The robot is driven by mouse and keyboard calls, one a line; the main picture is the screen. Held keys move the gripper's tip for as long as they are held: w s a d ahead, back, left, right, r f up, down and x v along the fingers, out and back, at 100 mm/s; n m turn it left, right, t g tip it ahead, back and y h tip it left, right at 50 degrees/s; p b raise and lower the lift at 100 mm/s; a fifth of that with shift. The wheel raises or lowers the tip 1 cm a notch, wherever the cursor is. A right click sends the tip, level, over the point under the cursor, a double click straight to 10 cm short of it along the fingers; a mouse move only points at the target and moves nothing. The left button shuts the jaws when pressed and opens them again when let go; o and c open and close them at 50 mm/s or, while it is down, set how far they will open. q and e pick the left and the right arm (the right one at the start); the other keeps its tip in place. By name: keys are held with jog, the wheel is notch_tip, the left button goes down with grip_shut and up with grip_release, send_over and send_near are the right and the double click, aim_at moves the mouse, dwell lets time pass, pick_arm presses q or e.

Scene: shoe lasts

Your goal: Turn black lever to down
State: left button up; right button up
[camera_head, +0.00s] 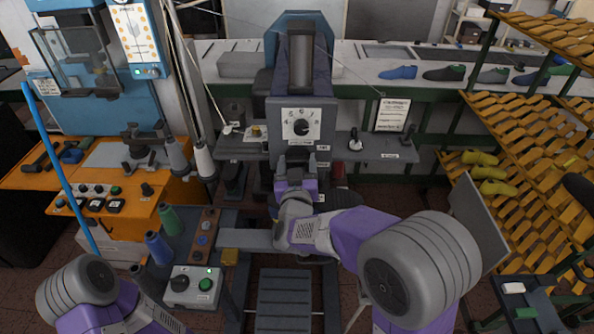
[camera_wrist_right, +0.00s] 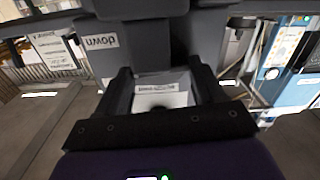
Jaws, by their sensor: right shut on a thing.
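My right gripper (camera_head: 296,166) is at the front of the grey machine, below its dial panel (camera_head: 301,124). In the right wrist view the two dark fingers of this gripper (camera_wrist_right: 162,78) stand on either side of a dark part, the black lever (camera_wrist_right: 152,45), and are shut on it. The lever is mostly hidden by the gripper in the head view. A white label plate (camera_wrist_right: 160,97) shows between the fingers. My left gripper is out of view; only part of that arm shows at bottom left.
A grey shelf with a small knob (camera_head: 355,143) extends right of the machine. A control box (camera_head: 191,288) with a green button and thread spools stand at lower left. An orange bench (camera_head: 130,205) is at left, and a rack of shoe lasts (camera_head: 535,150) at right.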

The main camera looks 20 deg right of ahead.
jog(key=m+b, duration=0.4)
jog(key=m, duration=0.1)
jog(key=shift+d+f+b, duration=0.15)
jog(key=shift+f+b, duration=0.05)
jog(key=shift+b, duration=0.1)
jog(key=shift+m+b, duration=1.15)
jog(key=shift+m, duration=0.45)
jog(key=shift+r, duration=0.1)
jog(key=o, duration=1)
jog(key=shift+o, duration=0.2)
jog(key=shift+s, duration=0.1)
jog(key=v, duration=0.7)
jog(key=shift+s, duration=0.3)
jog(key=shift+r, duration=0.1)
